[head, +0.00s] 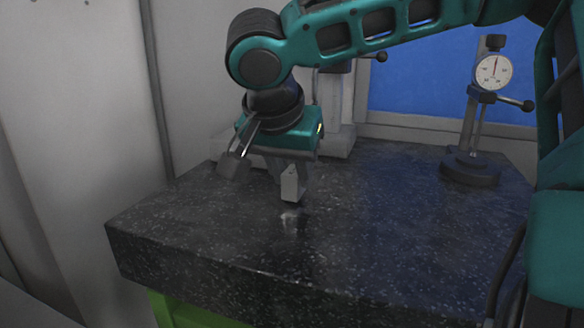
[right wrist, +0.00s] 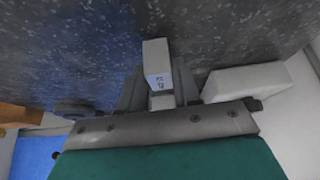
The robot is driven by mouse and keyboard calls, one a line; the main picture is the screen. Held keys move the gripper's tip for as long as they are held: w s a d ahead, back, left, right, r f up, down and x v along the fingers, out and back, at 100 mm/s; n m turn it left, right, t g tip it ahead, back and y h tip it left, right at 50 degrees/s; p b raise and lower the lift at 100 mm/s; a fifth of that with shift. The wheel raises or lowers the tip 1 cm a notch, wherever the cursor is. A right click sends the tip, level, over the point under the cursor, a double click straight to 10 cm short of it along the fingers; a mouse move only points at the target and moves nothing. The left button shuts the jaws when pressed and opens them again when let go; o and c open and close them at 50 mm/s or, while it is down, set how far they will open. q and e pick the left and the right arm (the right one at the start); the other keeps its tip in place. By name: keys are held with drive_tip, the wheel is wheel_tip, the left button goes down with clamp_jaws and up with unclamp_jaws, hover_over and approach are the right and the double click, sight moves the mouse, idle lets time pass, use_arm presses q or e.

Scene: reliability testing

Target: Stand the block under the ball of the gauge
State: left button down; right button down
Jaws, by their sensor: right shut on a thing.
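A small light grey block (head: 290,188) is between the fingers of my right gripper (head: 291,178), which is shut on it. The block hangs roughly upright a little above the dark granite plate (head: 210,225), with its reflection below it. In the right wrist view the block (right wrist: 157,62) juts out between the fingers and has small dark marks on one face. A dial gauge (head: 494,71) on a post with a round dark base (head: 470,172) stands at the plate's back right, well apart from the block. The gauge's ball cannot be made out. My left gripper is not in view.
A light grey stand (head: 340,112) with a black knob is behind my right gripper, partly hidden by the arm. A grey wall (head: 75,110) lies to the left and a blue panel (head: 425,85) behind. The plate's middle and front are clear.

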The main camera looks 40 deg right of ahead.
drive_tip(key=shift+f, duration=0.3)
drive_tip(key=c, duration=0.7)
unclamp_jaws()
drive_tip(key=p+v, duration=0.1)
drive_tip(key=v, duration=1.2)
